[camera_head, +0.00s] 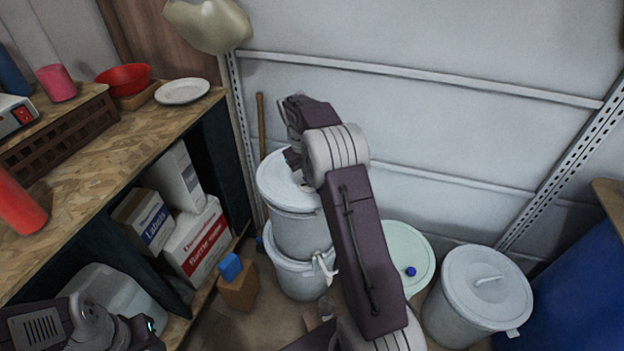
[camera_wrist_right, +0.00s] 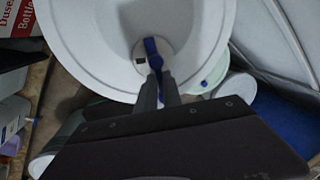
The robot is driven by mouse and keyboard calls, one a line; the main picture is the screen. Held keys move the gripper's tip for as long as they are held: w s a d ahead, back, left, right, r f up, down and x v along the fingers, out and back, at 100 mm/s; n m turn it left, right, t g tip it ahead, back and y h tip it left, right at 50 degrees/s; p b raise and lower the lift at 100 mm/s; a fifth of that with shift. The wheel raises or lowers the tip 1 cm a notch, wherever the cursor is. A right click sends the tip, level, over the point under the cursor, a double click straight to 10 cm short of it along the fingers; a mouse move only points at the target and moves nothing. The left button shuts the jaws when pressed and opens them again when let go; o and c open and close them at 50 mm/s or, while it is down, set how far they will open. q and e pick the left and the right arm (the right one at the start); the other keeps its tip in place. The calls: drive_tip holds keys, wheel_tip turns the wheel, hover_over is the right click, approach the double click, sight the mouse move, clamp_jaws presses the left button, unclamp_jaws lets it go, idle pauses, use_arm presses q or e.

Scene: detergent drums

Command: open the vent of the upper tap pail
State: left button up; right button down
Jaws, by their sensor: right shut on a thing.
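The upper tap pail (camera_head: 300,228) is a pale grey drum with a white lid (camera_head: 275,181). It stands on a lower pail (camera_head: 297,278) of the same kind. In the right wrist view the white lid (camera_wrist_right: 95,45) fills the upper left. A blue vent piece (camera_wrist_right: 151,46) sits on a small round boss near the lid's edge. My right gripper (camera_wrist_right: 158,76) is shut on the blue vent piece. In the head view my right arm comes over the pail and hides the vent. Part of my left arm shows at the lower left; its fingers are out of view.
A mint-green lid with a blue cap (camera_head: 411,271) and a grey lidded bin (camera_head: 480,295) stand to the right. The workbench (camera_head: 120,150) and boxes (camera_head: 198,240) are at the left. A small carton (camera_head: 239,292) sits on the floor. The wall is close behind.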

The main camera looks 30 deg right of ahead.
sight(307, 192)
idle(0.4)
drive_tip(key=c, duration=1.5)
unclamp_jaws()
drive_tip(key=shift+r, duration=0.15)
wheel_tip(307, 192, up, 9)
drive_tip(key=a+p, duration=0.1)
drive_tip(key=p, duration=0.1)
drive_tip(key=shift+a+f+p, duration=0.2)
drive_tip(key=shift+a+p, duration=0.2)
